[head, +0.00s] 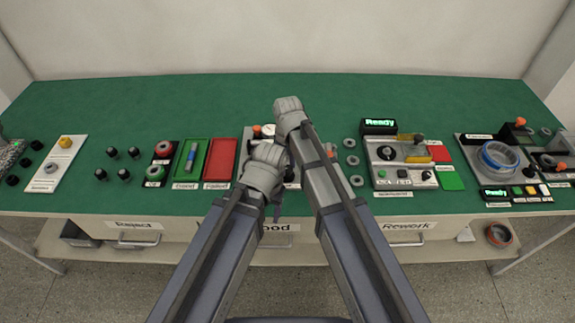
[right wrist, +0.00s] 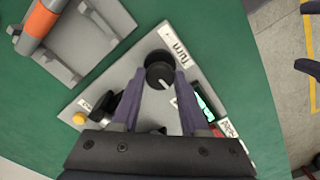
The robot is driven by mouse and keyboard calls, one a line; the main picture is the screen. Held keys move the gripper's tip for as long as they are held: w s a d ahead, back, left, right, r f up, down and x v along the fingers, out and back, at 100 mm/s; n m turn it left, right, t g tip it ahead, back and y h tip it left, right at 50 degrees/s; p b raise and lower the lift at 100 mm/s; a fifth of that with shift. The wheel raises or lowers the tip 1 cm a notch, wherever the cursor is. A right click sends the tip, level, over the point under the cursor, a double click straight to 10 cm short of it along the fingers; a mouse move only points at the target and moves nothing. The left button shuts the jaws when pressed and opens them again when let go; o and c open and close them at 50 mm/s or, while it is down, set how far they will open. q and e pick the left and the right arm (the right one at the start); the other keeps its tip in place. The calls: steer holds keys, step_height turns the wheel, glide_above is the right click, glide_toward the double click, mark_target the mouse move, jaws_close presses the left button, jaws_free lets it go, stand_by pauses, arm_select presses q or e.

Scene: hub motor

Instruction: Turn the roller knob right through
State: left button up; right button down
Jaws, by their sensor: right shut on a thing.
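The roller knob (right wrist: 160,70) is a round black knob on a grey panel (right wrist: 140,57), beside a label that seems to read TURN. Its white mark points down and slightly right in the right wrist view. My right gripper (right wrist: 160,82) is shut on the knob, with one dark finger on each side of it. In the head view my right wrist and arm cover the knob. An orange and grey roller (right wrist: 40,25) lies on a grey cradle at the top left of the right wrist view. My left wrist (head: 265,168) is beside the right arm; its fingertips are not clear.
The panel also bears a yellow button (right wrist: 78,119), a black control (right wrist: 102,107) and a small lit display (right wrist: 206,105). A green tray (head: 190,163) and a red tray (head: 220,160) stand left. A station with a Ready display (head: 379,126) stands right. The back of the green bench is clear.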

steer(key=m, duration=0.5)
steer(key=shift+m, duration=0.3)
steer(key=m, duration=0.9)
steer(key=shift+m, duration=3)
steer(key=shift+c, duration=2.1)
jaws_free()
steer(key=shift+r, duration=0.1)
